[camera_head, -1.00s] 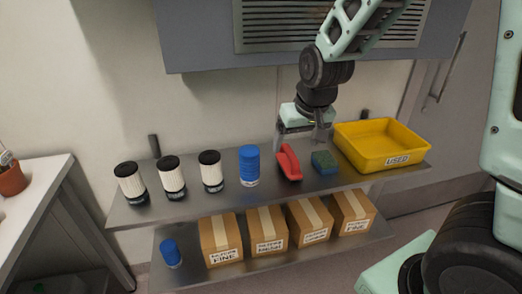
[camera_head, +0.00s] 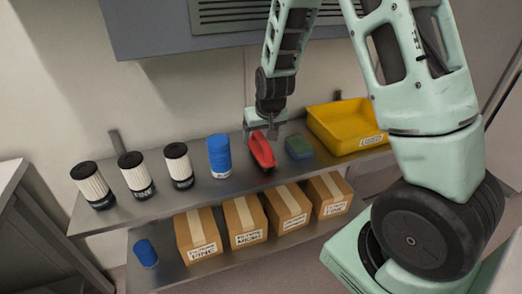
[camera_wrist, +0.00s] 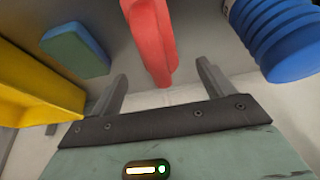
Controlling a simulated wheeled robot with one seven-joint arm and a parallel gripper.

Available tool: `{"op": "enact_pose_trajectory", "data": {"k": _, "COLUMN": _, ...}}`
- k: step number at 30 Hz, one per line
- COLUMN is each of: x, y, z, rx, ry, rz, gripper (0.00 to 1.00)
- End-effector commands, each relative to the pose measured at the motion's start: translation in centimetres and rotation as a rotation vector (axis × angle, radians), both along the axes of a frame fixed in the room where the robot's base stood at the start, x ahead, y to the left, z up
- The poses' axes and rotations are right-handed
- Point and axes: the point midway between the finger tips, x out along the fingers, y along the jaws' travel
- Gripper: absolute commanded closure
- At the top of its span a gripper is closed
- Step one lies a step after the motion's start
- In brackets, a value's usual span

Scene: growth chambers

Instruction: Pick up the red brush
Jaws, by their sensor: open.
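The red brush (camera_head: 262,151) lies on the upper metal shelf between the blue ribbed cylinder and the sponge. My gripper (camera_head: 264,133) is at the brush's far end, just above it. In the wrist view the red brush (camera_wrist: 150,40) extends into the space between the two fingertips of my gripper (camera_wrist: 162,80). The fingers are apart and open, one on each side of the brush. The brush's far part is cut off by the top of the wrist view. I cannot tell whether a finger touches it.
A blue ribbed cylinder (camera_head: 219,156) stands left of the brush. A blue-green sponge (camera_head: 299,147) lies right of it, then a yellow bin (camera_head: 350,128). Several black-and-white canisters (camera_head: 131,174) stand further left. Cardboard boxes (camera_head: 245,222) sit on the lower shelf (camera_head: 172,262).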

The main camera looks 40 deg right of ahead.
Motion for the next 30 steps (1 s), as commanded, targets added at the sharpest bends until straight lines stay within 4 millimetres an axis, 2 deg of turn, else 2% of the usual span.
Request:
{"op": "enact_pose_trajectory", "data": {"k": 5, "x": 0.4, "y": -0.2, "z": -0.9, "rx": 0.000, "ry": 0.001, "rz": 0.000, "gripper": 0.19}}
{"op": "enact_pose_trajectory", "data": {"k": 15, "x": 2.1, "y": -0.8, "z": -4.7, "rx": 0.001, "ry": 0.002, "rz": 0.000, "gripper": 0.19}}
{"op": "enact_pose_trajectory", "data": {"k": 24, "x": 2.3, "y": -0.8, "z": -5.1, "rx": 0.001, "ry": -0.001, "rz": 0.000, "gripper": 0.19}}
{"op": "enact_pose_trajectory", "data": {"k": 26, "x": 2.3, "y": -0.8, "z": -5.1, "rx": 0.001, "ry": 0.000, "rz": 0.000, "gripper": 0.33}}
{"op": "enact_pose_trajectory", "data": {"k": 30, "x": 2.3, "y": -0.8, "z": -5.1, "rx": 0.001, "ry": 0.000, "rz": 0.000, "gripper": 0.70}}
